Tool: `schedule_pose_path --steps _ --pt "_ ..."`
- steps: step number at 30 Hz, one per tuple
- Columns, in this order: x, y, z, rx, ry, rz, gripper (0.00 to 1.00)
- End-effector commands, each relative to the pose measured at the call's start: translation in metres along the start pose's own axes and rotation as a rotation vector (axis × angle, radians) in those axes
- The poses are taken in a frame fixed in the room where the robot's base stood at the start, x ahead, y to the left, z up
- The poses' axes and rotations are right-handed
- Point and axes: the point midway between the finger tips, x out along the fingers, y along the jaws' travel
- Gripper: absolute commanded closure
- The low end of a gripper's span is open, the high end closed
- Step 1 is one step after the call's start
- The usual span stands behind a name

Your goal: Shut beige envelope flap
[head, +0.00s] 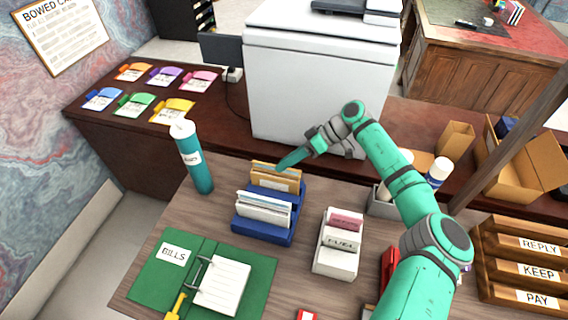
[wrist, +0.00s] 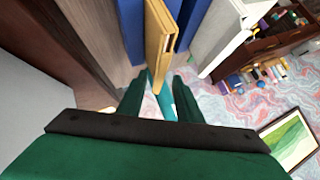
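Beige-tan envelopes (head: 275,178) stand upright in the rear slot of a blue desk holder (head: 268,237). White envelopes (head: 263,208) stand in its front slot. My gripper (head: 282,164) comes in from the right, its tip just above or behind the top of the beige envelopes. In the wrist view, a tan envelope edge (wrist: 160,45) stands between blue holder walls (wrist: 131,30), just beyond the fingers. I cannot tell whether the fingers touch the envelope, nor the flap's angle.
A teal bottle (head: 194,158) stands left of the holder. A green binder (head: 165,275) lies in front, and a white card box (head: 339,243) stands to the right. A large white printer (head: 315,80) is behind. Wooden letter trays (head: 520,270) stand far right.

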Motion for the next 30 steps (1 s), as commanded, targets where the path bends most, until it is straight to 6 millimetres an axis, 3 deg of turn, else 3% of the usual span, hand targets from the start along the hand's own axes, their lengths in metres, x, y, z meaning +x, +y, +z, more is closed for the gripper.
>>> schedule_pose_path --steps 5,14,18,30 --pt "0.0116 -0.0001 -0.0001 0.0 0.0 -0.001 0.68" --pt "0.0132 -0.0001 -0.0002 0.0 -0.001 0.0 0.68" --pt "0.013 -0.0001 -0.0002 0.0 0.0 0.0 1.0" --pt "0.0138 -0.0031 -0.0004 -0.037 -0.002 0.033 1.0"
